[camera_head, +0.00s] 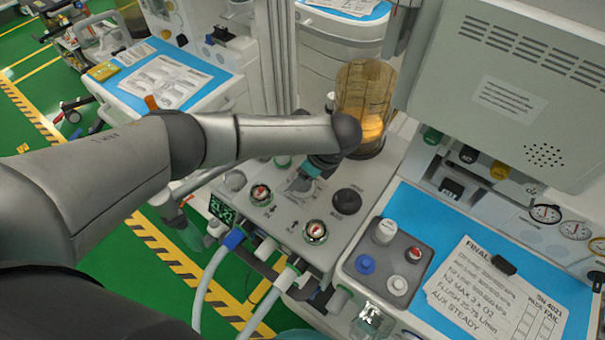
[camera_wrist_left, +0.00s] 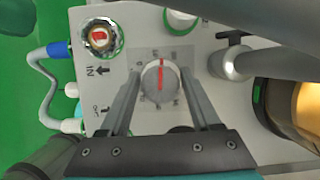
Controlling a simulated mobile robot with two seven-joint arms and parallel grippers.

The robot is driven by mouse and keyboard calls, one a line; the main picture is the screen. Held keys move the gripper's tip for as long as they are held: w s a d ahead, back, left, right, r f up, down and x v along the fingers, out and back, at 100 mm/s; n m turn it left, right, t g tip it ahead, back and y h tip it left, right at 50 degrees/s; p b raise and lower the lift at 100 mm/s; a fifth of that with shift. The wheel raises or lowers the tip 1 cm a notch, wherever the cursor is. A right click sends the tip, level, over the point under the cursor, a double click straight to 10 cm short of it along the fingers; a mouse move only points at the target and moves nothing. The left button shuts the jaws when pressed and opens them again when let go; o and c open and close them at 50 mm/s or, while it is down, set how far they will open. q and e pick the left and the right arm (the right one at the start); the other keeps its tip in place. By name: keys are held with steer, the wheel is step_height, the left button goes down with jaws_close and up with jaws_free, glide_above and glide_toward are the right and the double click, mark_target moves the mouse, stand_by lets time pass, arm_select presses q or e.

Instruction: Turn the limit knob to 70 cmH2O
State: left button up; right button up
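The limit knob (camera_wrist_left: 161,82) is a round grey knob with a red pointer line. It sits on a pale dial plate with small markings, too blurred to read. In the left wrist view the red line runs nearly straight up and down. My left gripper (camera_wrist_left: 161,66) is open, one finger on each side of the knob; narrow gaps seem to show, but contact is unclear. In the head view my left gripper (camera_head: 303,183) reaches down to the panel (camera_head: 283,222), and the wrist and fingers largely hide the knob. My right gripper is not in view.
Two red-marked gauges (camera_head: 260,193) (camera_head: 316,231) and a black knob (camera_head: 347,201) stand close by on the panel. An amber canister (camera_head: 364,88) stands behind. A grey tray (camera_head: 391,250) with several small parts and a checklist (camera_head: 494,292) lie to the right.

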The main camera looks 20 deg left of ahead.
arm_select(q)
steer(key=c, duration=1)
steer(key=shift+o, duration=0.2)
